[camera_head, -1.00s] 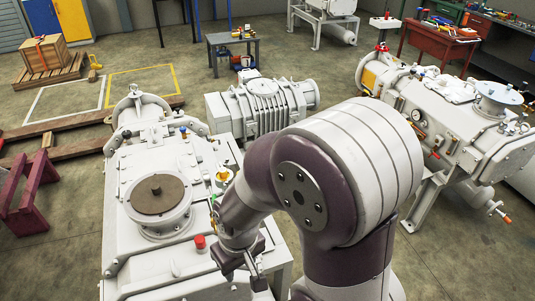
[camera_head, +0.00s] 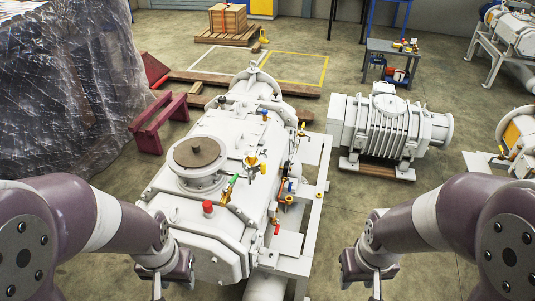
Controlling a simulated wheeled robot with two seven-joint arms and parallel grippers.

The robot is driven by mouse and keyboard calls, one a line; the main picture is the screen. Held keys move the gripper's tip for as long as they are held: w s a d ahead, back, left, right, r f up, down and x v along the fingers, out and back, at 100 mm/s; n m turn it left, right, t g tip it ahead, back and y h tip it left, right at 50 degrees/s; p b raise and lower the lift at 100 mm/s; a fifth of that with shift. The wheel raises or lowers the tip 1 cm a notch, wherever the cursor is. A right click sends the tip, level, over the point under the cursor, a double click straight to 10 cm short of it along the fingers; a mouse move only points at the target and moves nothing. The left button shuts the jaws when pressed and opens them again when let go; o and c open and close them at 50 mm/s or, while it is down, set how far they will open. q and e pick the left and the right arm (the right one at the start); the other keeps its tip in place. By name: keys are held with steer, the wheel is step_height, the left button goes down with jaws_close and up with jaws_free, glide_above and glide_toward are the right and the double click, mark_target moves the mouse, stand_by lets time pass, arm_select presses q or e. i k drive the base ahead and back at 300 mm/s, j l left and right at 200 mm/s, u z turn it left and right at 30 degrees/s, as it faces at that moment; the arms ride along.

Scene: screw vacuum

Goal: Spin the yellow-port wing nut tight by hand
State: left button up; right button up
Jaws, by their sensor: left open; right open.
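The white vacuum machine (camera_head: 170,212) stands in the middle, with a round brown disc (camera_head: 196,152) on its top flange. A small yellow fitting (camera_head: 252,162), which looks like the yellow port, stands on its top right of the disc. The wing nut is too small to make out there. My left gripper (camera_head: 172,285) is open at the machine's near left corner, apart from the yellow fitting. My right gripper (camera_head: 368,285) is open over the floor at the lower right, well away from the machine. Neither gripper holds anything visible.
A red cap (camera_head: 208,207) and a green-handled part (camera_head: 230,187) sit near the yellow fitting. Valves and pipes line the machine's right side along a white frame (camera_head: 316,190). A finned pump (camera_head: 385,127) stands at right. A plastic-wrapped bulk (camera_head: 70,90) stands at left.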

mark_target(262, 152)
steer(key=i+l+u, duration=0.2)
steer(key=l+u, duration=0.25)
steer(key=i+l+u, duration=0.1)
steer(key=l+u, duration=0.3)
steer(key=l, duration=0.25)
steer(key=l+u, duration=0.45)
steer(key=l, duration=1.85)
steer(key=u, duration=0.05)
